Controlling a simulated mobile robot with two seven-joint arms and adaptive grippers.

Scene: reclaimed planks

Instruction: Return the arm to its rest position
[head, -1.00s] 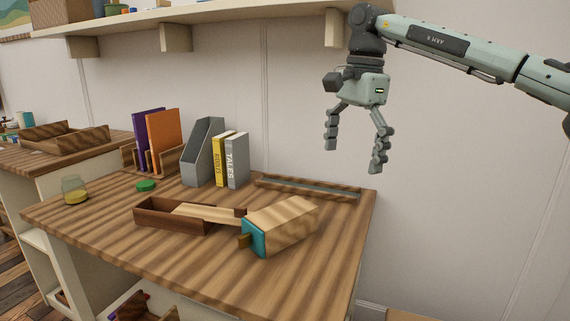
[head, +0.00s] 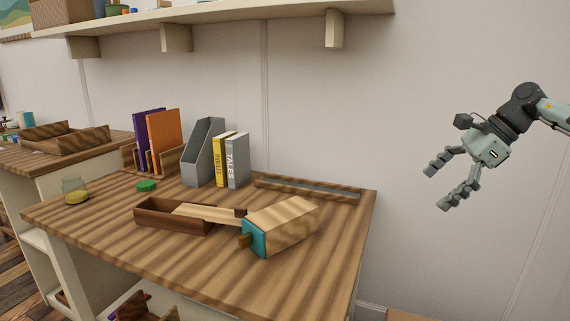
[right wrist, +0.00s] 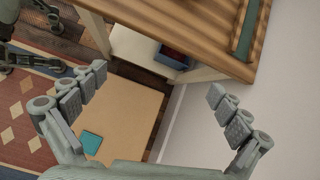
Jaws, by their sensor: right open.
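My right gripper (head: 436,190) is open and empty in the head view. It hangs in the air to the right of the table, in front of the white wall, with its fingers pointing down and left. In the right wrist view its two fingers (right wrist: 158,80) are spread wide with nothing between them.
The wooden table (head: 200,259) bears a dark open box (head: 150,219), a wooden block with a teal end (head: 285,222), books (head: 237,161), a grey file holder (head: 202,150) and a glass jar (head: 75,189). A shelf (head: 230,20) runs above.

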